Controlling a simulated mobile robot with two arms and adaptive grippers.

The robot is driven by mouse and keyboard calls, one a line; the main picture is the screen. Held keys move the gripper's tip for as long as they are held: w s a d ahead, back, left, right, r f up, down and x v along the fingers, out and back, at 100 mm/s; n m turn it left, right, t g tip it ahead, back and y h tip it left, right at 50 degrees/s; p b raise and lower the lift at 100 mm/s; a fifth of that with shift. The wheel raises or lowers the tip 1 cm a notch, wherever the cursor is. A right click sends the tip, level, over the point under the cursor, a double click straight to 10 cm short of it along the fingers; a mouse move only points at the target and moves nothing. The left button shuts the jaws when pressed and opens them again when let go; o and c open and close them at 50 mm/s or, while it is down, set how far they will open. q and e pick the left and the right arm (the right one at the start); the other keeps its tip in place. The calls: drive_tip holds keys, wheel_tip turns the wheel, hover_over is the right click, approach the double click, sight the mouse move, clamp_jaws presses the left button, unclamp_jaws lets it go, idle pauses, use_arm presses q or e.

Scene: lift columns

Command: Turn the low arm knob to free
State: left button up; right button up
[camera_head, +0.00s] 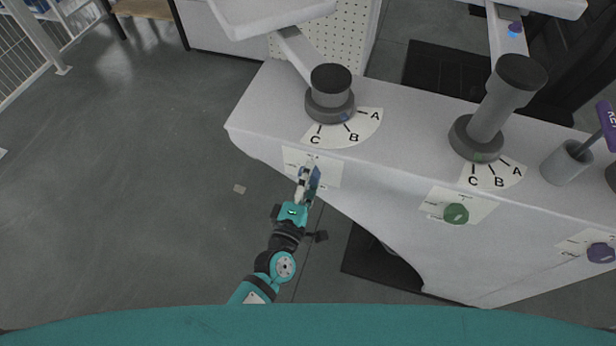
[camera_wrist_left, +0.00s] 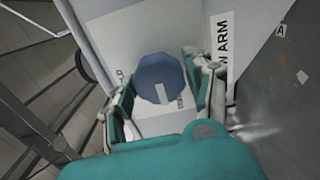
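The blue knob (camera_wrist_left: 160,78) sits on a white plate (camera_wrist_left: 120,35) on the console's front; the plate also shows in the head view (camera_head: 325,172). A white mark on the knob points toward the bottom of the wrist picture. Lettering ending in "ARM" (camera_wrist_left: 224,45) is beside it; other lettering at the plate's left is too small to read. My left gripper (camera_wrist_left: 165,95) is open, with one finger on each side of the knob. Small gaps seem to show, but contact is unclear. In the head view my left gripper (camera_head: 308,185) largely hides the knob. My right gripper is not in view.
The grey console (camera_head: 400,160) carries a short column (camera_head: 330,95) and a taller column (camera_head: 495,105), each with an A-B-C dial. A green knob (camera_head: 456,213) and a purple knob (camera_head: 600,252) are farther right. A grey cup (camera_head: 566,163) stands on top.

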use_arm(q)
drive_tip(key=o, duration=0.4)
drive_tip(key=shift+c, duration=0.2)
drive_tip(key=v, duration=1.2)
